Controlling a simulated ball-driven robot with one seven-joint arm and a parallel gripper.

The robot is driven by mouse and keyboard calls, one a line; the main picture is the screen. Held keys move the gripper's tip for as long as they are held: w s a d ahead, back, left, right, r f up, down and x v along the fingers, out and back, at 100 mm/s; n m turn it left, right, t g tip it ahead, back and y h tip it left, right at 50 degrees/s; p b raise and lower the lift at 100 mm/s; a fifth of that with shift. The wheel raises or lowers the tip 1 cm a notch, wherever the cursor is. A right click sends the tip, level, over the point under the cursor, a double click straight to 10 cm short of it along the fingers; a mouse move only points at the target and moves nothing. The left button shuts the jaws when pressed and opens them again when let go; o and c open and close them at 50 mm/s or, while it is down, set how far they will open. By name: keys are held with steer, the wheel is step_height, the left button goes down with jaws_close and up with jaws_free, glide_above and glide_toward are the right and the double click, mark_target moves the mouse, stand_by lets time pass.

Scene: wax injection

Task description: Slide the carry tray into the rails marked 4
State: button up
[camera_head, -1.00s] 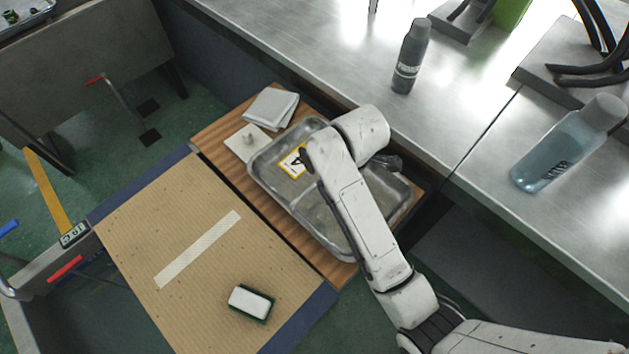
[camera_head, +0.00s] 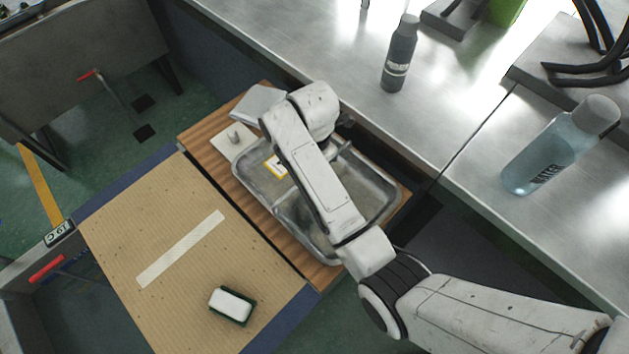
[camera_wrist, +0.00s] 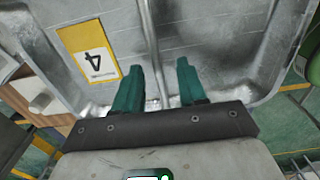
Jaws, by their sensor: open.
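The carry tray (camera_head: 374,184) is a shallow metal tray with a central divider bar. It lies on a striped wooden board (camera_head: 205,143) below the steel counter. A yellow-edged label reading 4 (camera_head: 276,166) is on its floor, partly covered by my arm in the head view. In the wrist view the tray (camera_wrist: 215,35) fills most of the picture, and the label (camera_wrist: 90,50) is left of the fingers. My gripper (camera_wrist: 159,66) is open, its two green fingers apart over the tray. The divider bar (camera_wrist: 148,40) runs between them in the picture; contact cannot be told. I cannot make out rails marked 4.
A folded cloth (camera_head: 256,104) and a pale card with a small knob (camera_head: 232,138) lie beside the tray. A tan mat (camera_head: 130,225) holds a white-and-green block (camera_head: 231,305).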

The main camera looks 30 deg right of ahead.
steer(key=shift+w+d+f, duration=0.1)
steer(key=shift+w+f, duration=0.05)
steer(key=shift+f, duration=2.2)
steer(key=shift+c, duration=0.4)
jaws_close()
